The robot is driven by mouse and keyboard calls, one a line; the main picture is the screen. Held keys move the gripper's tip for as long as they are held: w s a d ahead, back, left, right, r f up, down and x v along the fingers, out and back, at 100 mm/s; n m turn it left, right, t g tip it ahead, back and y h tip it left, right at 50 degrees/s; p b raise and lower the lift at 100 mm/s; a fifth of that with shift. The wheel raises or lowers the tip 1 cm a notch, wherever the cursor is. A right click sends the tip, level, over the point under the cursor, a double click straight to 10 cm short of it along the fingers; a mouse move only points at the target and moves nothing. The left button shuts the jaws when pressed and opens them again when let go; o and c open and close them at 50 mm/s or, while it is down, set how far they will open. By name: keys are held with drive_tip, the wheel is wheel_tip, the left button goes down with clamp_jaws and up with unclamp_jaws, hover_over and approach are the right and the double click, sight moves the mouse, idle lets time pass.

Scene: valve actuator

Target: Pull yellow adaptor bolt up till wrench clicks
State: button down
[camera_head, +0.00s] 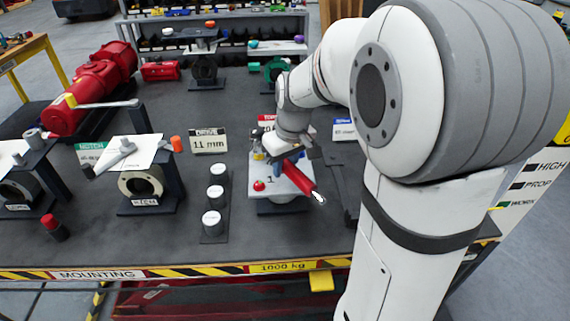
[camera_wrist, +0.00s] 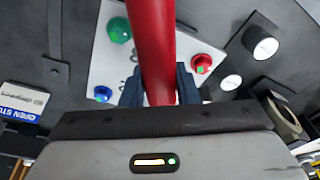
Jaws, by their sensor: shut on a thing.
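My gripper (camera_head: 292,158) is shut on the red handle (camera_head: 300,181) of a wrench above a white plate (camera_head: 262,188) marked "1". In the wrist view, my gripper (camera_wrist: 157,85) has one finger on each side of the red handle (camera_wrist: 152,45), which runs up out of the picture.
The plate carries a red knob (camera_wrist: 201,64), a green knob (camera_wrist: 119,29) and a blue knob (camera_wrist: 103,94). Several white-topped cylinders (camera_head: 212,219) stand left of it. A notched stand (camera_head: 142,184) is further left. The striped bench edge (camera_head: 200,271) is in front.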

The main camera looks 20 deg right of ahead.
sight(256, 185)
drive_tip(key=shift+f+b, duration=0.95)
drive_tip(key=shift+f, duration=0.1)
idle(0.7)
drive_tip(key=shift+r, duration=0.1)
drive_tip(key=shift+s+a+m, duration=0.2)
drive_tip(key=shift+a+m, duration=0.8)
drive_tip(key=shift+a, duration=0.25)
drive_tip(key=shift+a+m+h, duration=0.3)
drive_tip(key=shift+a+m, duration=0.25)
drive_tip(key=shift+m, duration=0.05)
drive_tip(key=shift+a+m, duration=0.5)
drive_tip(key=shift+a, duration=0.1)
drive_tip(key=shift+w+a+m, duration=0.15)
drive_tip(key=shift+a+m, duration=0.95)
drive_tip(key=shift+a, duration=0.05)
